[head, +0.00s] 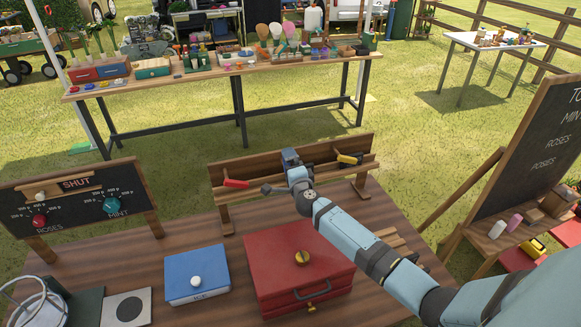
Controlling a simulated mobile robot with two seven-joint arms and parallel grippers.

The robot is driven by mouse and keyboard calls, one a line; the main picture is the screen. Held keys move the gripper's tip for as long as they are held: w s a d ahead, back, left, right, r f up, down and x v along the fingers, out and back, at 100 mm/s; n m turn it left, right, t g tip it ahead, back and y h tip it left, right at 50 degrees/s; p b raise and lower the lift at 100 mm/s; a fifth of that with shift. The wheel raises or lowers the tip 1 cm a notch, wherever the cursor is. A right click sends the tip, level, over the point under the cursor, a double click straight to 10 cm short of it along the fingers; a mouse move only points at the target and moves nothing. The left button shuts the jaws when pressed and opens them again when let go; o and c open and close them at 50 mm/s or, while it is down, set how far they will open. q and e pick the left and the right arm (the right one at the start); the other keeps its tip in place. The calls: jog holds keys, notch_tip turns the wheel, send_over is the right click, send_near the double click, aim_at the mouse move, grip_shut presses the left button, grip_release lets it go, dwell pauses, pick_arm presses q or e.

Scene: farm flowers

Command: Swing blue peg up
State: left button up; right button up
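A wooden rack (220,172) with a long back board stands at the far edge of the brown table. A red peg (236,183) lies out to the left at its left part, and a yellow peg (348,158) shows at its right part. My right arm reaches in from the lower right, and its gripper (290,158) is at the middle of the rack, between these two pegs. I cannot make out a blue peg; the gripper and wrist cover the rack's middle. The fingers are too small and hidden to tell open or shut. My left gripper is not in view.
A red box (275,272) and a blue box (196,275) with a white knob sit on the near table. A chalkboard panel (75,205) with red and teal dials stands left. A chalkboard easel (535,150) stands right. Bare table lies left of the rack.

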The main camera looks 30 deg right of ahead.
jog(key=v, duration=1.4)
jog(key=shift+w+a, duration=0.1)
jog(key=shift+w, duration=0.05)
jog(key=s+a+r+n+g+y, duration=0.3)
jog(key=s+a+n+g+y, duration=0.3)
jog(key=s+a+n+y, duration=1.05)
jog(key=s+d+f+n+g+h, duration=0.2)
jog(key=s+d+n+g+h, duration=0.15)
jog(key=s+h, duration=0.3)
jog(key=s+d+f+n+g+h, duration=0.2)
jog(key=s+d+g+h, duration=0.1)
jog(key=s+g+h, duration=0.4)
jog(key=w+a+f+t+y, duration=0.2)
jog(key=a+f+t, duration=0.1)
jog(key=f+t, duration=0.2)
jog(key=w+a+f+t+y, duration=0.1)
jog(key=w+a+f+t, duration=0.1)
jog(key=f, duration=0.7)
jog(key=a+t, duration=0.1)
jog(key=t, duration=0.1)
jog(key=shift+w+a+t+y, duration=0.25)
jog(key=shift+t+y, duration=0.1)
jog(key=shift+y, duration=0.05)
